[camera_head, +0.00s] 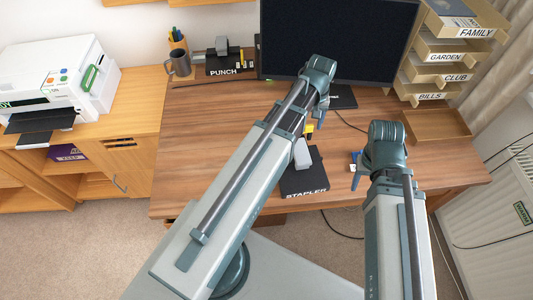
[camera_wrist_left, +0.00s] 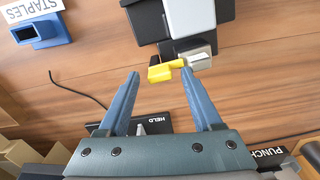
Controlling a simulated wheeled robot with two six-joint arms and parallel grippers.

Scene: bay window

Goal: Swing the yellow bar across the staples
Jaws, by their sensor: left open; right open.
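The stapler (camera_head: 302,154) stands on a black mat (camera_head: 298,186) marked STAPLER near the table's front edge. In the left wrist view its pale body (camera_wrist_left: 192,18) is at the top. The yellow bar (camera_wrist_left: 160,73) is at its end, a small block with a thin arm reaching right to a pale metal piece (camera_wrist_left: 200,61). My left gripper (camera_wrist_left: 158,76) is open, its fingertips on either side of the yellow bar; whether the right-hand finger touches it, I cannot tell. My right gripper (camera_head: 356,178) is open and empty, right of the mat. A blue holder (camera_wrist_left: 40,32) is labelled STAPLES.
A punch (camera_head: 222,62) and mug (camera_head: 179,64) are back left. Labelled trays (camera_head: 430,97) stand back right.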

